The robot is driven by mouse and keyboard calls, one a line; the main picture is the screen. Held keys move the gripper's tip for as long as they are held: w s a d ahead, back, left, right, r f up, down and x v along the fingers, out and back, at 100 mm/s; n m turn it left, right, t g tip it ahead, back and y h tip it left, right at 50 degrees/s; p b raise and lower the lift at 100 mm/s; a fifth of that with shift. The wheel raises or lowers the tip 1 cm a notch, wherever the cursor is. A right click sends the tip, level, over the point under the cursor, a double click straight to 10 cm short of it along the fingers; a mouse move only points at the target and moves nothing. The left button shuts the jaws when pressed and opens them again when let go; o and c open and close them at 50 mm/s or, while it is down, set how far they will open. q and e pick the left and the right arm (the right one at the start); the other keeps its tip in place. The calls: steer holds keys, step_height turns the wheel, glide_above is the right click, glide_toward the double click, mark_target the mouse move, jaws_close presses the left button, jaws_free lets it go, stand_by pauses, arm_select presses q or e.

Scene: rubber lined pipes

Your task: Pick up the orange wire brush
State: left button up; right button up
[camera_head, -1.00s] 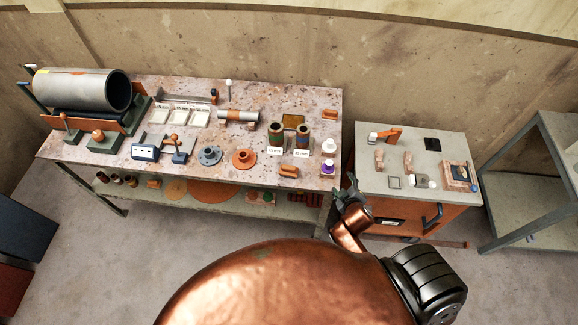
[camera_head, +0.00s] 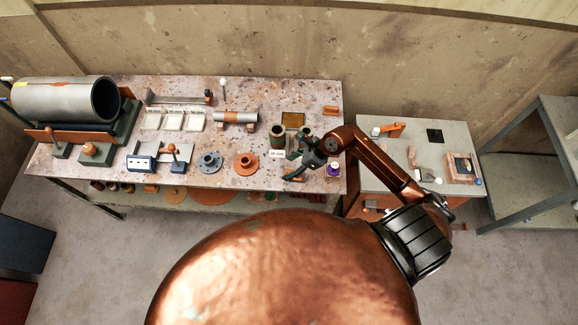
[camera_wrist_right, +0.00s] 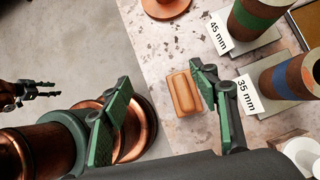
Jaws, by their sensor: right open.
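An orange-brown block (camera_wrist_right: 182,93), which looks like the brush seen from above, lies near the front edge of the speckled bench. Its bristles are not visible. My right gripper (camera_wrist_right: 160,78) is open and empty above the bench edge; in the wrist view the block shows between its fingers, closer to the right finger. In the head view the right gripper (camera_head: 298,160) covers most of this block. A similar small orange block (camera_head: 330,110) lies at the bench's back right corner. My left gripper (camera_wrist_right: 42,90) shows open and empty at the left of the wrist view.
Pipe samples with cards reading 45 mm (camera_wrist_right: 258,18) and 35 mm (camera_wrist_right: 293,78) stand just behind the block. A white-capped bottle (camera_head: 333,169) is to its right. An orange flange (camera_head: 246,163) is to its left. A side table (camera_head: 455,135) stands right of the bench.

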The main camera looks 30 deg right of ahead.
steer(key=shift+n+g+h, duration=0.4)
steer(key=shift+g+h, duration=0.2)
steer(key=shift+h, duration=0.3)
steer(key=d, duration=0.1)
steer(key=d+f, duration=0.2)
steer(key=d, duration=0.1)
steer(key=shift+s, duration=0.2)
steer(key=shift+f, duration=0.8)
steer(key=shift+w+a+f+p, duration=0.2)
steer(key=shift+a+f+p, duration=0.1)
steer(key=shift+f+p, duration=0.25)
steer(key=p+x, duration=0.1)
steer(key=x, duration=0.3)
steer(key=shift+f, duration=0.1)
steer(key=shift+a+f, duration=0.1)
steer(key=shift+f, duration=0.2)
arm_select(q)
steer(key=shift+w+r, duration=0.25)
steer(key=shift+r, duration=0.85)
arm_select(e)
steer(key=shift+c, duration=0.3)
steer(key=c, duration=1.2)
arm_select(q)
steer(key=shift+s, duration=0.1)
arm_select(e)
steer(key=shift+r, duration=0.1)
